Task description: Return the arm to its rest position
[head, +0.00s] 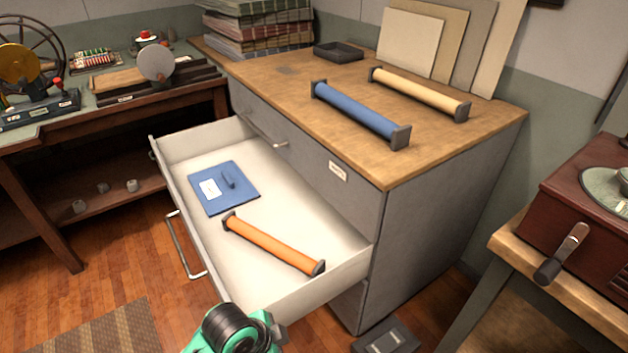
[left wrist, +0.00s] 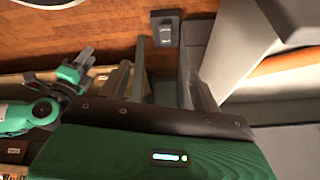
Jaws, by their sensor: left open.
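My left gripper (left wrist: 162,90) shows in the left wrist view with its two grey fingers apart and nothing between them. It is close beside the open drawer, whose pale wall is at the right of that view. In the head view, a green and black part of my arm stands at the bottom edge, by the drawer's near corner; the fingers cannot be made out there. My right gripper (left wrist: 78,72) shows small at the left of the left wrist view; whether its fingers are open is unclear. The drawer (head: 190,143) holds an orange roll (head: 272,243) and a blue folder (head: 224,187).
A blue roll (head: 360,113) and a cream roll (head: 418,92) lie on the cabinet top (head: 290,85). A wooden table with a red-brown box (head: 585,215) and crank stands at the right. A dark box (head: 387,338) is on the floor. A workbench stands at the left.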

